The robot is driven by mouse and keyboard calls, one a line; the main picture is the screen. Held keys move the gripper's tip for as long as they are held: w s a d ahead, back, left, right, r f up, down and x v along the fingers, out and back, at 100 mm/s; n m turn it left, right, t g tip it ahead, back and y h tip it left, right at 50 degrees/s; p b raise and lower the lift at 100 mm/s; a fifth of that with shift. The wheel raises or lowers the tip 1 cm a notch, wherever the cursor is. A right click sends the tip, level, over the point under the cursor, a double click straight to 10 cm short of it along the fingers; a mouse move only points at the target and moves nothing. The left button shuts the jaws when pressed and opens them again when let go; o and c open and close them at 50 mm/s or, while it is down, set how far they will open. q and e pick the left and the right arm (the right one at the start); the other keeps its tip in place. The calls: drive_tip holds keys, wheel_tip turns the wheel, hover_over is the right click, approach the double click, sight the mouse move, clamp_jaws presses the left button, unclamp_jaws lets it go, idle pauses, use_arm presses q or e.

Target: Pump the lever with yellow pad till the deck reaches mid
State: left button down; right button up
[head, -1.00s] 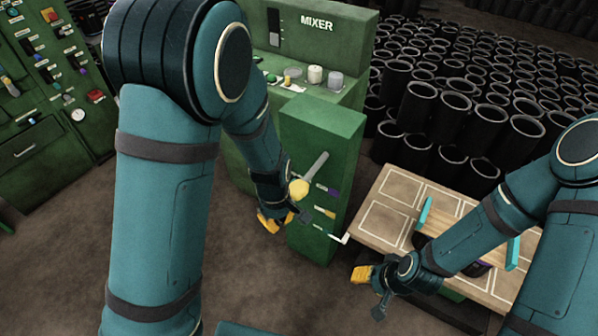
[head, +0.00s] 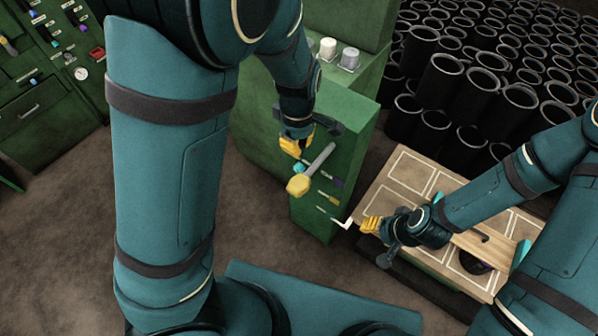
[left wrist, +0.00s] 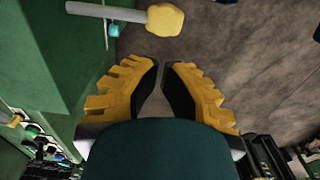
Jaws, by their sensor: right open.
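The lever's grey rod ends in a yellow pad (head: 298,186) in front of the green column. The pad also shows at the top of the left wrist view (left wrist: 165,20). My left gripper (head: 292,147) is beyond and above the pad in the head view, apart from it. In the left wrist view its fingertips (left wrist: 161,65) nearly meet with nothing between them. The pale deck (head: 400,170) with white outlines is at the right. A white pointer (head: 342,223) sits at its corner, near the column's lowest mark. My right gripper (head: 371,226) is open and empty at the deck's near edge.
A small teal pad (head: 299,167) is close behind the lever. The column (head: 350,125) carries purple and yellow marks. A wooden board (head: 485,243) with teal ends lies on the deck. Black sleeves (head: 450,80) stand behind. Floor is open at the column's left.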

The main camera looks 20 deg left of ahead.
sight(298, 179)
use_arm(q)
wheel_tip(298, 179, down, 14)
drive_tip(key=b, duration=0.3)
drive_tip(key=shift+w+f, duration=0.1)
use_arm(e)
wheel_tip(298, 179, down, 4)
drive_tip(key=shift+w+a+f, duration=0.1)
drive_tip(key=shift+w, duration=0.05)
use_arm(q)
drive_tip(key=shift+b, duration=0.35)
